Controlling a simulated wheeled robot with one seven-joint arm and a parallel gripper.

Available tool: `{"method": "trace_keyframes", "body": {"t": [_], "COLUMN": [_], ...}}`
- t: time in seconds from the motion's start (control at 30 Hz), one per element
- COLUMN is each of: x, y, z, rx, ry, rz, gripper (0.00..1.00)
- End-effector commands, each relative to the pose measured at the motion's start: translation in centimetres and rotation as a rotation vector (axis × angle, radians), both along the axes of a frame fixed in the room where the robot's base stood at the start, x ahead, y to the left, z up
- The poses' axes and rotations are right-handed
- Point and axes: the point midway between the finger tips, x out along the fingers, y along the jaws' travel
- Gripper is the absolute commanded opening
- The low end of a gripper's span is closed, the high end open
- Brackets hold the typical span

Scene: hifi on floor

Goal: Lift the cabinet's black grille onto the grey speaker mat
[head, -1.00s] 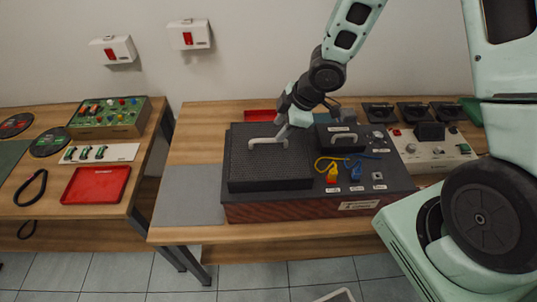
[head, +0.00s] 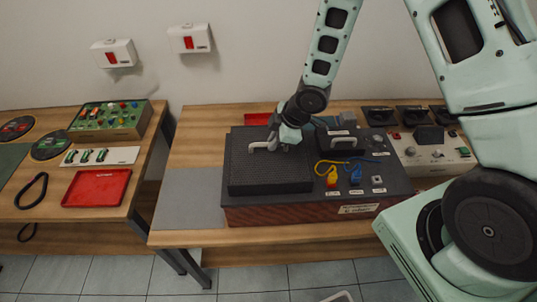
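The black grille (head: 262,174) is a flat slab with a pale handle (head: 264,145) on its top. It lies on the left part of the cabinet (head: 310,210), a dark box with a reddish front. The grey speaker mat (head: 188,200) lies flat on the table to the left of the cabinet, with its visible part bare. My gripper (head: 276,146) is at the right end of the grille's handle, pointing down. Its fingers are small and partly hidden by my wrist, so I cannot tell whether they are open or touch the handle.
On the cabinet's right part are a black block with a pale handle (head: 343,140), yellow and blue cables (head: 345,167) and small knobs. A red tray (head: 257,119) lies behind. A control panel (head: 432,150) stands to the right. A second table with a red tray (head: 96,187) stands left.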

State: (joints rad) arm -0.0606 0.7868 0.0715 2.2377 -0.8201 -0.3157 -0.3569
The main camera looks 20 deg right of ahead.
Motion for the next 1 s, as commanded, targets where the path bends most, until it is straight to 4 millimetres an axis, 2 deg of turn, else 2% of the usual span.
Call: {"method": "trace_keyframes", "body": {"t": [0.37,0.57,0.67,1.0], "x": [0.0,0.1,0.1,0.1], "y": [0.0,0.0,-0.1,-0.2], "z": [0.2,1.9,3.6,12.6], "rx": [0.001,0.003,0.001,0.002], "ry": [-0.001,-0.002,-0.006,-0.004], "rz": [-0.001,-0.002,-0.003,-0.005], "gripper": [0.0,0.0,0.0,0.0]}}
